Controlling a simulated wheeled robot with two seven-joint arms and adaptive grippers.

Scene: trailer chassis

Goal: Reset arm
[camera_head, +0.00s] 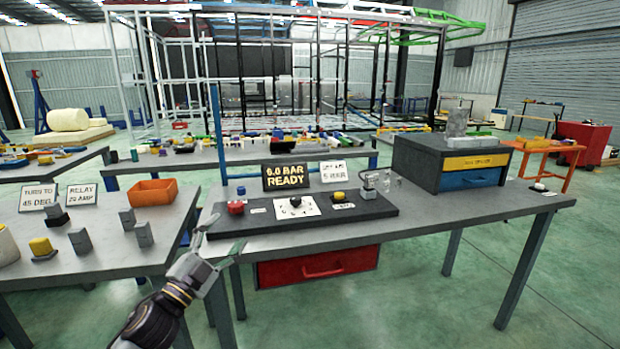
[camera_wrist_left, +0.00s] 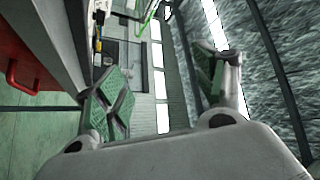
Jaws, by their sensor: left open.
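My left gripper (camera_head: 222,248) comes in from the lower left in the head view, at the near left corner of the middle workbench (camera_head: 420,226). Its fingers are spread and nothing is between them. In the left wrist view the gripper (camera_wrist_left: 160,95) shows two green-padded fingers wide apart with empty space between. A black control panel (camera_head: 240,220) lies on the bench just beyond the gripper, with a red knob (camera_head: 235,207), a dial plate (camera_head: 296,207) and a yellow button (camera_head: 339,196). My right gripper is not in view.
A sign reading "6.0 BAR READY" (camera_head: 285,177) stands behind the panel. A red drawer (camera_head: 318,267) hangs under the bench and shows in the left wrist view (camera_wrist_left: 25,75). A left table holds an orange bin (camera_head: 153,192) and grey blocks. A dark box (camera_head: 425,165) stands right.

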